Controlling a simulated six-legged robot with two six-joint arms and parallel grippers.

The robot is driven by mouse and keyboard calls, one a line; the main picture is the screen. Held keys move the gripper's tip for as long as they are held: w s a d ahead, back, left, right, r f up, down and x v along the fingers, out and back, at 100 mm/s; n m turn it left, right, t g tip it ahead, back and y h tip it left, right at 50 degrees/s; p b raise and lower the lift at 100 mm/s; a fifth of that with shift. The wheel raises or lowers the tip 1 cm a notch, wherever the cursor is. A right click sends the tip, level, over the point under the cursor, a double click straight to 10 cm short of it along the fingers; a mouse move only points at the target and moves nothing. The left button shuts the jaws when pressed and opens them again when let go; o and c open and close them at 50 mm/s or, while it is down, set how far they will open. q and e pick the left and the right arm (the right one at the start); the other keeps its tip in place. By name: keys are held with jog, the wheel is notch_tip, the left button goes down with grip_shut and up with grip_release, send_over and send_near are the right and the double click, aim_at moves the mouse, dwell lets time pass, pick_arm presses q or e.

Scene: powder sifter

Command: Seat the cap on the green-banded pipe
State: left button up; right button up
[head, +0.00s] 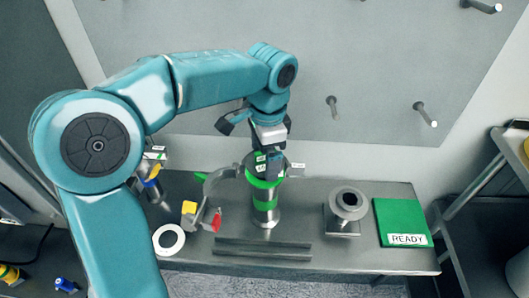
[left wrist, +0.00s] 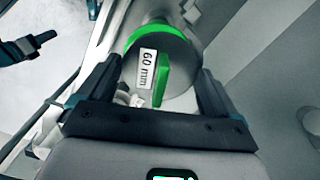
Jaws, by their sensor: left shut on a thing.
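The green-banded pipe (head: 265,216) stands upright on the bench, grey with green bands. The cap (left wrist: 178,62) is a grey disc with a "60 mm" label and a green upright tab, seen between my fingers in the left wrist view; in the head view it is partly hidden by my gripper. My left gripper (head: 270,165) is shut on the cap, above the pipe's top end; it also shows in the left wrist view (left wrist: 160,70). A green ring shows just beyond the disc. I cannot tell whether the cap touches the pipe or is fully down.
A grey clamp with red and yellow parts (head: 210,218) is just left of the pipe. A white ring (head: 168,239) lies further left. A metal rail (head: 262,249) lies in front. A flanged grey fitting (head: 349,203) and a green "READY" plate (head: 402,221) are on the right.

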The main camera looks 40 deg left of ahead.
jog(key=shift+s+r, duration=0.1)
jog(key=shift+f+b, duration=0.3)
jog(key=shift+f, duration=0.05)
dwell(0.4)
jog(key=shift+r+p, duration=0.5)
dwell(2.1)
jog(key=shift+r, duration=0.15)
jog(key=shift+r+p, duration=0.7)
jog(key=shift+p, duration=0.15)
dwell(3.2)
jog(key=shift+f, duration=0.1)
